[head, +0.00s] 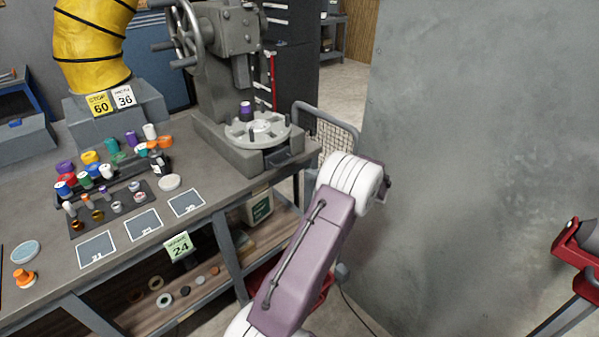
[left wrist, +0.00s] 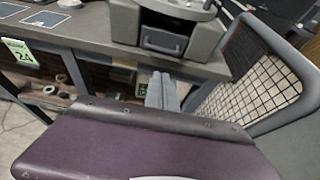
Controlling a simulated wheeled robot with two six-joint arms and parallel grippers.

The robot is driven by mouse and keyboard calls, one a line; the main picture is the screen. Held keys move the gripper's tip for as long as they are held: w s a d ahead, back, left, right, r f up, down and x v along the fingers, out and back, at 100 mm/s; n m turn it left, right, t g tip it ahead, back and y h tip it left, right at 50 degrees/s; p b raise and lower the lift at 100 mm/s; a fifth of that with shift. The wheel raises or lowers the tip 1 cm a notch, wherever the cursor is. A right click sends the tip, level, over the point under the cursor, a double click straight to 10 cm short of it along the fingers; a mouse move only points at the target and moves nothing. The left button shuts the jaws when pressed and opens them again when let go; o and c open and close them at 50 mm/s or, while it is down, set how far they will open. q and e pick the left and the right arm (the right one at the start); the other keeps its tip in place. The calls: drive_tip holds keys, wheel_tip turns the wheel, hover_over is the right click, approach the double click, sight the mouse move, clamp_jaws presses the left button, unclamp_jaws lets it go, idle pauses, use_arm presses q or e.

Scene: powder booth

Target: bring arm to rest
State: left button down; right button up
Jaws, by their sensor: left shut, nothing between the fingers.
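My left arm (head: 312,240), purple with white joints, rises from the bottom middle of the head view and bends at a white joint in front of the bench's right end. In the left wrist view my left gripper (left wrist: 161,80) shows as two grey fingers lying together, shut and empty. Beyond them are the bench edge and the grey machine base. A purple panel fills the lower part of that view. In the head view the gripper is mostly hidden behind the arm. My right gripper is not in view.
The grey bench (head: 215,200) holds a press (head: 225,60), several coloured bottles and caps, and marked cards (head: 143,224). A mesh-backed frame (head: 335,140) stands by its right end, also in the left wrist view (left wrist: 250,90). A grey wall (head: 480,130) and a red-topped stand (head: 577,245) are at right.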

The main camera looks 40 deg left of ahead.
use_arm(q)
drive_tip(key=v, duration=0.3)
drive_tip(key=shift+d+f, duration=0.1)
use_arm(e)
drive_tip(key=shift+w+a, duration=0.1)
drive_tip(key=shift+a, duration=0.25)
use_arm(q)
drive_tip(key=shift+w, duration=0.15)
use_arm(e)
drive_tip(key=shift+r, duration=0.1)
use_arm(q)
drive_tip(key=s+d+r+n+h+p, duration=0.1)
drive_tip(key=s+d+r+p, duration=0.15)
drive_tip(key=r, duration=0.45)
drive_tip(key=s+d+f+n+h, duration=0.5)
drive_tip(key=s+d+n, duration=0.4)
drive_tip(key=d, duration=0.3)
drive_tip(key=s+d+f+n+h, duration=0.6)
drive_tip(key=s+d+n, duration=0.3)
drive_tip(key=d, duration=0.3)
drive_tip(key=shift+s+f+h, duration=0.2)
drive_tip(key=shift+s+h, duration=0.1)
drive_tip(key=shift+h, duration=0.6)
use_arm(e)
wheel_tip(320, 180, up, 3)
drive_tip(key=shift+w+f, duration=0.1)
